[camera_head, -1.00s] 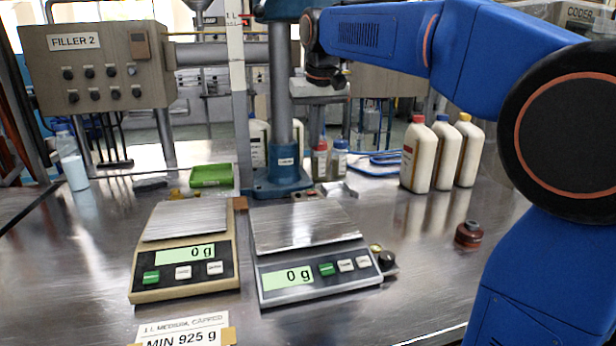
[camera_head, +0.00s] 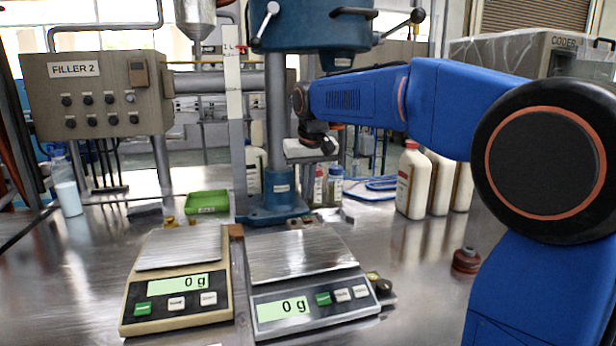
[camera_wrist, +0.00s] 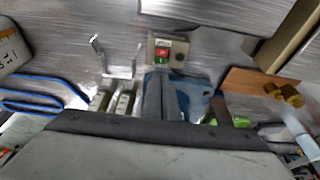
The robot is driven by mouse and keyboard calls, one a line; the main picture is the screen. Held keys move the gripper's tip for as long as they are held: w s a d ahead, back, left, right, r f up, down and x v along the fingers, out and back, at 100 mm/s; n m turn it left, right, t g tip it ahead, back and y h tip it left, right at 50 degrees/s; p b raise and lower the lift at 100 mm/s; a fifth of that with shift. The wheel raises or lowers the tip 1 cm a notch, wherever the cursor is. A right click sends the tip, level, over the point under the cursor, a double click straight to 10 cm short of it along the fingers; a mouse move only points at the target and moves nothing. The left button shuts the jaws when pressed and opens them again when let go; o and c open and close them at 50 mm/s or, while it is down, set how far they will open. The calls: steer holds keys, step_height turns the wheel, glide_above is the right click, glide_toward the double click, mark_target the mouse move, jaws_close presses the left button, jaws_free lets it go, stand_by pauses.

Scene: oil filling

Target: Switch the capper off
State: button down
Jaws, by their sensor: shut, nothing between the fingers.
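The capper is a blue machine with a wide head (camera_head: 312,32), a grey column and a blue base (camera_head: 283,200) at the back middle of the bench. A small switch box with a red and a green button shows in the wrist view (camera_wrist: 163,53); in the head view it sits small at the foot of the base (camera_head: 298,222). My gripper (camera_wrist: 165,78) is shut and empty, its fingers pointing towards the box with the tips just below it in the wrist picture. I cannot tell the gap. In the head view my wrist is beside the column, and the fingertips are not clear.
Two scales reading 0 g, a beige one (camera_head: 150,315) and a grey one (camera_head: 290,333), stand in front. White bottles (camera_head: 413,185) stand at right, and small bottles (camera_wrist: 122,105) near the base. A green tray (camera_head: 207,202) lies left.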

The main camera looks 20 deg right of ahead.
mark_target(307, 219)
steer(key=shift+s+x, duration=0.2)
steer(key=shift+x, duration=0.7)
steer(key=shift+s+x, duration=0.2)
steer(key=shift+x, duration=0.7)
steer(key=shift+s+x, duration=0.2)
steer(key=shift+x, duration=0.7)
steer(key=shift+f, duration=0.15)
steer(key=shift+w+f+g, duration=0.15)
steer(key=shift+f+g, duration=0.05)
steer(key=shift+g, duration=0.1)
steer(key=shift+s+f, duration=0.1)
steer(key=shift+s, duration=0.8)
